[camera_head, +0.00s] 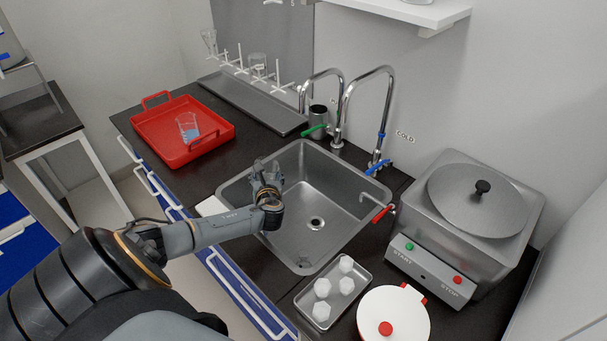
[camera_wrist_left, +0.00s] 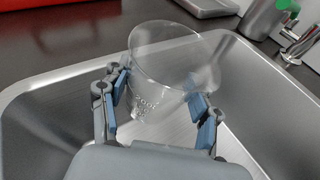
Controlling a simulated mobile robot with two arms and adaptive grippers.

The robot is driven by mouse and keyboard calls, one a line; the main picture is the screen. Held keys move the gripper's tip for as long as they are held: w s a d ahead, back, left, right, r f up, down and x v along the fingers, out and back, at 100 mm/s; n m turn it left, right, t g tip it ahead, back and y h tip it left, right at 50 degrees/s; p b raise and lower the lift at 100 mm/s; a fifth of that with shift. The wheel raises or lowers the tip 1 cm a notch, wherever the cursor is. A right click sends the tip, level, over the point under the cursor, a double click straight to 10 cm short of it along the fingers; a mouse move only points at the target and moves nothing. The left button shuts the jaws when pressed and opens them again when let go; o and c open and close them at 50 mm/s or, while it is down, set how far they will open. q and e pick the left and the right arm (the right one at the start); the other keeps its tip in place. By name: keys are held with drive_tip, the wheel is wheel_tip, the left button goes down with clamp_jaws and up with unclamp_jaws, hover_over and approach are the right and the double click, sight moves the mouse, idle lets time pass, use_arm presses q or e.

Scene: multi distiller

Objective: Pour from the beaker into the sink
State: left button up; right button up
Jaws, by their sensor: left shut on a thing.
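My left gripper (camera_head: 266,178) reaches in over the left part of the steel sink (camera_head: 335,246). In the left wrist view the gripper (camera_wrist_left: 158,85) is shut on a clear glass beaker (camera_wrist_left: 160,60), with one finger on each side of it. The beaker is above the sink (camera_wrist_left: 55,98), with its wide rim uppermost in the picture and marks on its wall. I cannot make out any liquid in it. In the head view the held beaker is too faint to tell from the gripper. My right gripper is not in view.
A red tray (camera_head: 157,119) holds another beaker (camera_head: 187,124) with blue liquid. Tall taps (camera_head: 340,100) stand behind the sink. A metal tray with several white pieces (camera_head: 321,311), a white round lidded pot (camera_head: 394,318) and a steel bath (camera_head: 450,225) stand at the right.

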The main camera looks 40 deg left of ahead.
sight(263, 161)
use_arm(q)
drive_tip(key=shift+n+h, duration=0.4)
drive_tip(key=shift+n, duration=0.1)
drive_tip(key=shift+s+a+r+p, duration=0.1)
drive_tip(key=shift+a+r+p, duration=0.1)
drive_tip(key=shift+r+p, duration=1)
drive_tip(key=shift+a+r+p, duration=0.2)
drive_tip(key=shift+r+p, duration=0.85)
drive_tip(key=shift+p, duration=0.15)
drive_tip(key=shift+d, duration=0.1)
